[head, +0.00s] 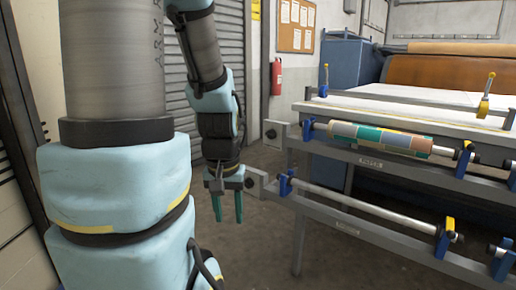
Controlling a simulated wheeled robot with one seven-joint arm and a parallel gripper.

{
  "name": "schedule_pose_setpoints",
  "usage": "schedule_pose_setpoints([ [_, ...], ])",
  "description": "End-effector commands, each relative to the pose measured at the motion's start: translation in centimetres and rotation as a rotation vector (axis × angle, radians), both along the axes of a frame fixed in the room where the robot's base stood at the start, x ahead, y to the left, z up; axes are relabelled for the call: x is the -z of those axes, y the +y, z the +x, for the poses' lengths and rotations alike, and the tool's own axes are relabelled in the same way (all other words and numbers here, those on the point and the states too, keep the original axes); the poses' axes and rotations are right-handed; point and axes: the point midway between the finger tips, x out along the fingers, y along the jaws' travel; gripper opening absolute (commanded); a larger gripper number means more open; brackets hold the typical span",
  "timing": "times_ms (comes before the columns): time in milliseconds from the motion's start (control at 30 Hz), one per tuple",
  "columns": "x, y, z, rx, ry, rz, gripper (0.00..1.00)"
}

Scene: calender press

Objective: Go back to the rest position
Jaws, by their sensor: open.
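My gripper (227,207) hangs at the end of my arm in the middle of the head view, with its green fingers pointing down. It is open, and nothing shows between the fingers. It is over the floor, just left of the press's lower rail end. My large arm links fill the left of the view and hide what lies behind them.
The calender press (400,110) stands to the right. A patterned roll (380,139) lies on its upper bar, and the lower bar (365,207) looks bare. A fire extinguisher (276,77) hangs near a cork board (296,26). The floor below my gripper is clear.

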Motion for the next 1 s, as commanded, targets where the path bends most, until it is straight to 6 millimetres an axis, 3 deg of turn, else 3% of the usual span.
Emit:
schedule_pose_setpoints([
  [33,-3.2,0.0,0.0,0.000,0.000,0.000,0.44],
  [200,-8.4,0.0,0.0,0.000,0.000,0.000,0.44],
  [400,-13.1,0.0,0.0,0.000,0.000,0.000,0.44],
  [600,-14.8,0.0,0.0,0.000,0.000,0.000,0.44],
  [1000,-14.6,0.0,0.0,0.000,0.000,0.000,0.44],
])
